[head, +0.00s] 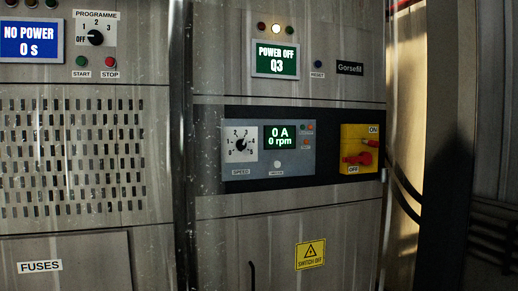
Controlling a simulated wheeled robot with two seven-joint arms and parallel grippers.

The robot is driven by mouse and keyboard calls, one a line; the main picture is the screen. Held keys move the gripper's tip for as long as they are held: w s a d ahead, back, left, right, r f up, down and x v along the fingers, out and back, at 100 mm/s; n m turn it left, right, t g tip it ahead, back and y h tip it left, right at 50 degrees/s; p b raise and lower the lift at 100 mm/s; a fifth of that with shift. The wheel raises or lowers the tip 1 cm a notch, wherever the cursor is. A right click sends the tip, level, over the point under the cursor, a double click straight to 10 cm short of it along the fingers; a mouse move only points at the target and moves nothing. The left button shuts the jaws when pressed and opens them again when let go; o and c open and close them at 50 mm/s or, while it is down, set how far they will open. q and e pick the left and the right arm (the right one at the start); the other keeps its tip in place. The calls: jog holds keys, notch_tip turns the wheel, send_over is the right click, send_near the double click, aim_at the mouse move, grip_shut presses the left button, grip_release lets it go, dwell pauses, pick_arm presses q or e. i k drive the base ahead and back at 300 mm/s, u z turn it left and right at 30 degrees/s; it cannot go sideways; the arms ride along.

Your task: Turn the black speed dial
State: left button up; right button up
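The black speed dial (241,145) sits on a white scale plate at the left of a grey control panel (300,163) on the cabinet front. Numbers ring the dial, and the label SPEED (241,172) is below it. I cannot clearly tell which number its pointer faces. The small green display (277,136) beside the dial reads 0 A and 0 rpm. Neither of my grippers is in the head view, and nothing touches the dial.
Right of the panel is a yellow switch plate (351,133) with a red handle (359,159). Another black dial (95,37), marked PROGRAMME, is at upper left. A vertical pipe (180,120) stands left of the panel.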

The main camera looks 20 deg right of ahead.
aim_at(241, 144)
jog(key=u, duration=1)
jog(key=i, duration=1.05)
jog(key=z, duration=0.3)
